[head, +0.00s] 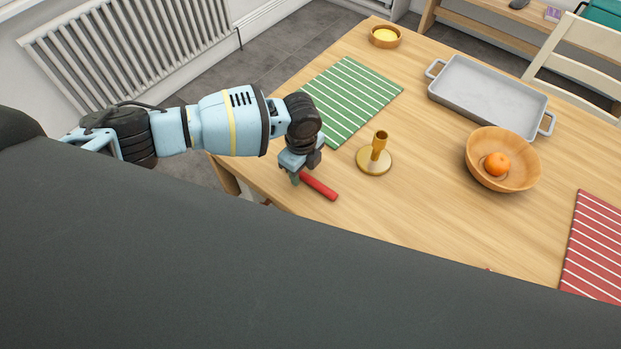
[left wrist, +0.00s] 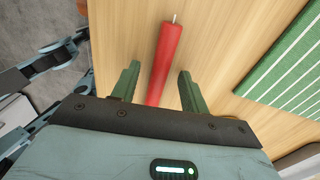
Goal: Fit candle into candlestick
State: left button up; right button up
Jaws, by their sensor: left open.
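The red candle (head: 319,186) lies on its side on the table near its front left edge. In the left wrist view the candle (left wrist: 164,60) runs up between the two fingers, its wick end pointing away. My left gripper (head: 298,176) is open over the candle's near end; its green fingers (left wrist: 157,85) stand on either side, apart from it. The brass candlestick (head: 375,158) stands upright on the table to the right of the candle, its socket at the top. My right gripper is not in view.
A green striped mat (head: 352,95) lies behind the candle. A wooden bowl (head: 525,170) with an orange (head: 497,164), a grey tray (head: 485,98), a small round dish (head: 386,36) and a red striped mat (head: 597,255) are on the table. The table around the candlestick is clear.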

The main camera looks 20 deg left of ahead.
pick_arm(q)
jog(key=shift+f, duration=0.35)
jog(key=shift+c, duration=0.4)
grip_shut()
